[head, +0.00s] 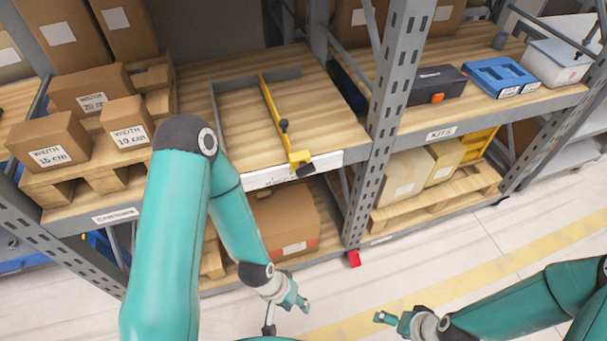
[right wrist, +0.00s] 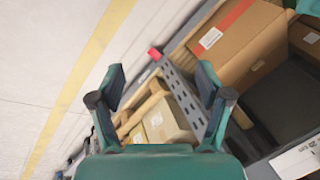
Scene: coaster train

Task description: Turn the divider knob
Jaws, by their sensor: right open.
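The yellow divider (head: 270,102) lies front to back on the wooden shelf in the head view. A small black knob (head: 284,125) stands up from it. A dark block (head: 306,169) sits at its front yellow bracket (head: 299,157), over the shelf edge. My left gripper (head: 297,300) is below and in front of the shelf, apart from the divider; its jaws are too small to read. My right gripper (head: 388,318) is lower right, away from the divider. In the right wrist view its two fingers (right wrist: 161,72) are spread, with nothing between them.
Cartons marked with widths (head: 125,123) stand on a pallet at left. A grey rack post (head: 393,115) rises right of the divider's bay. Blue trays (head: 500,76) sit on the right shelf. A red block (head: 354,259) is at the post's foot. The floor in front is clear.

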